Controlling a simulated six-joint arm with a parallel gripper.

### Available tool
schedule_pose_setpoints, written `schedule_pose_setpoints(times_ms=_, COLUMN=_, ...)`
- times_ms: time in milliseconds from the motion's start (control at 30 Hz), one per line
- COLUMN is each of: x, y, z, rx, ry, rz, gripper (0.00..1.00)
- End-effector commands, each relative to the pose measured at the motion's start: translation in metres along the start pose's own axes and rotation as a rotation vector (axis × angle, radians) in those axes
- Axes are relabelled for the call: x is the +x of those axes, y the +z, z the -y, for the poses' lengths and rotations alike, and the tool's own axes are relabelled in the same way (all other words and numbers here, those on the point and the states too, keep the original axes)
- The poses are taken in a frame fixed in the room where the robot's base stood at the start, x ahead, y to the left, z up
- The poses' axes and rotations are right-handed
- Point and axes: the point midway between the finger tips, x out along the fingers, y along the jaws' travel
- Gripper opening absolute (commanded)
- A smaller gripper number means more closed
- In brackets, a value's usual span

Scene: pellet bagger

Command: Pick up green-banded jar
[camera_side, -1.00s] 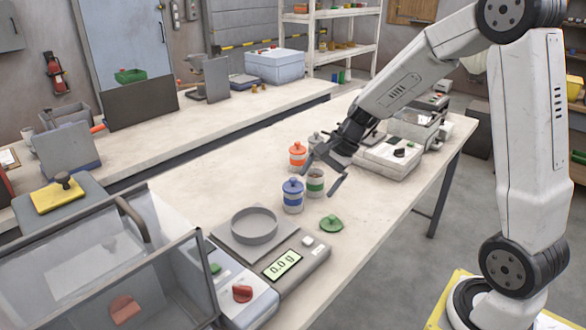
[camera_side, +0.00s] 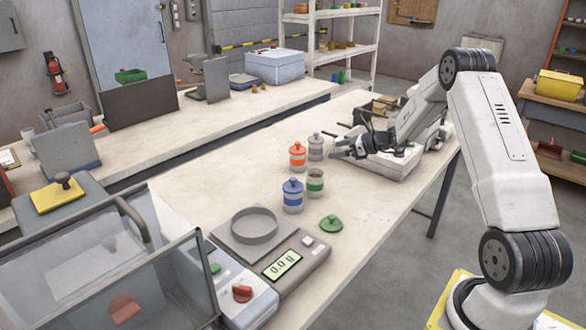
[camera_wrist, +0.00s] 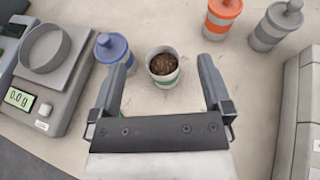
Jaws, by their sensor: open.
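The green-banded jar (camera_side: 315,183) stands upright and lidless on the table, between the blue-banded jar (camera_side: 292,196) and my gripper in the side view. In the wrist view the green-banded jar (camera_wrist: 163,68) shows brown pellets inside. It lies ahead of my open, empty gripper (camera_wrist: 162,75), roughly centred between the fingers in the picture. In the side view my gripper (camera_side: 345,147) is above and to the right of the jar, apart from it. A green lid (camera_side: 331,223) lies on the table in front of the jar.
An orange-banded jar (camera_side: 298,156) and a grey-banded jar (camera_side: 316,146) stand close behind. A scale (camera_side: 300,262) with a round pan (camera_side: 254,225) is at the front left. A pale machine (camera_side: 395,165) stands at the right.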

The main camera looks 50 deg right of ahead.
Motion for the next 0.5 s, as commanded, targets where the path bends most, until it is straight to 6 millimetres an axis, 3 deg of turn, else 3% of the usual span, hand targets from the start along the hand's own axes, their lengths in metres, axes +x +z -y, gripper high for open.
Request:
schedule_pose_setpoints(times_ms=100, x=0.013, y=-0.033, z=-0.001, rx=0.005, ry=0.003, rz=-0.003, gripper=1.0)
schedule_pose_setpoints(times_ms=300, x=0.033, y=-0.079, z=-0.001, rx=0.001, ry=0.003, rz=-0.003, gripper=1.0)
schedule_pose_setpoints(times_ms=500, x=0.042, y=-0.101, z=-0.001, rx=-0.003, ry=0.002, rz=-0.002, gripper=1.0)
